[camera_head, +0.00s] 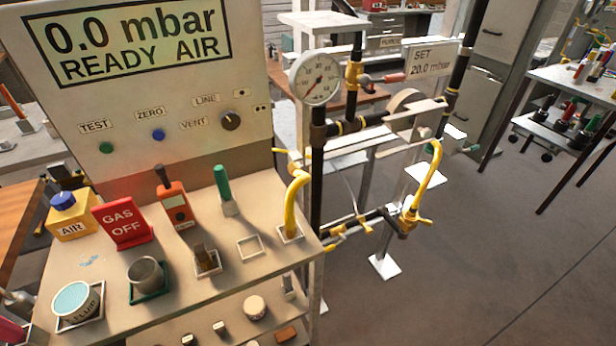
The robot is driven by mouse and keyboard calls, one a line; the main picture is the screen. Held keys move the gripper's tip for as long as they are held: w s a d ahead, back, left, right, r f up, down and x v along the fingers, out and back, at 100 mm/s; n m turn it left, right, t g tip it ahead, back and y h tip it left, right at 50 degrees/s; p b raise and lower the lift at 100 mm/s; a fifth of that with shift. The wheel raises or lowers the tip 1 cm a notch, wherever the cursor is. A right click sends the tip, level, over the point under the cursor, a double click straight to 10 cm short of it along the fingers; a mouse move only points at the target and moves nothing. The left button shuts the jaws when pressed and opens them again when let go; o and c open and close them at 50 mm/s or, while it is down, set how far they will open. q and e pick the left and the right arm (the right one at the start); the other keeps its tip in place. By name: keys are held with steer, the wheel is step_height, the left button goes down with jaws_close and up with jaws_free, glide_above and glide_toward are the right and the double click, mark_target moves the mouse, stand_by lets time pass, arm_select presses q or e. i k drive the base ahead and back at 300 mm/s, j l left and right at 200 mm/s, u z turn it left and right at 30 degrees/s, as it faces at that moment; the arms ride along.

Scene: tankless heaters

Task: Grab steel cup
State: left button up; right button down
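A steel cup (146,273) stands upright in a green square holder near the front of the bench top (105,270), left of the picture's middle. Its open mouth faces up and it looks empty, though its bottom is hard to see. Neither of my grippers shows in the head view. Nothing is touching the cup.
Near the cup are a fluid tub (73,300), a red GAS OFF sign (122,222), an orange meter (174,205), a brown piece (206,258) and a yellow hose (292,205). A tall panel (150,110) rises behind. A pipe frame (318,180) stands right.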

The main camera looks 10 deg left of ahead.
mark_target(147, 276)
steer(key=u, duration=1.5)
